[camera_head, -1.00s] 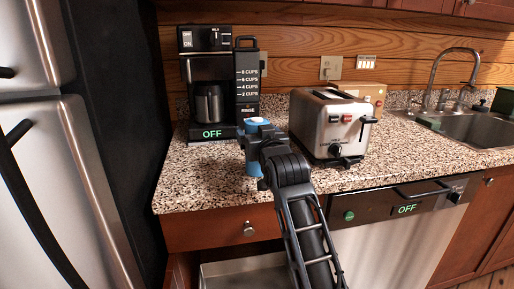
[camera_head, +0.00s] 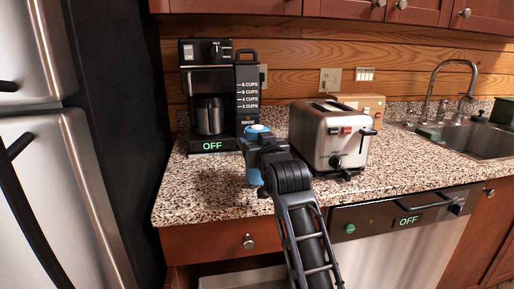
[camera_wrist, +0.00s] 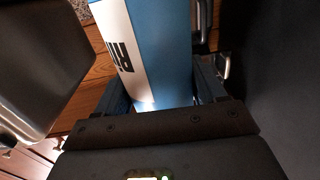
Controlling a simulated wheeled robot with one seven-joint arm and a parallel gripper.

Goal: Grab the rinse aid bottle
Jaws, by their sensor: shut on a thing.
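The rinse aid bottle is blue and white, with its blue-and-white top (camera_head: 256,129) showing just above my gripper (camera_head: 258,152) in the head view. A blue part of it also shows below the jaws. In the wrist view the bottle (camera_wrist: 150,45) stands between the two fingers, with part of its dark lettering visible. My gripper is shut on it, in front of the coffee maker and left of the toaster. Whether the bottle's base touches the counter is hidden.
A coffee maker (camera_head: 207,95) stands behind on the speckled counter (camera_head: 205,185). A steel toaster (camera_head: 320,140) is close on the right. A dishwasher (camera_head: 400,250) and sink (camera_head: 480,140) lie farther right, a fridge (camera_head: 50,190) left. Front-left counter is clear.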

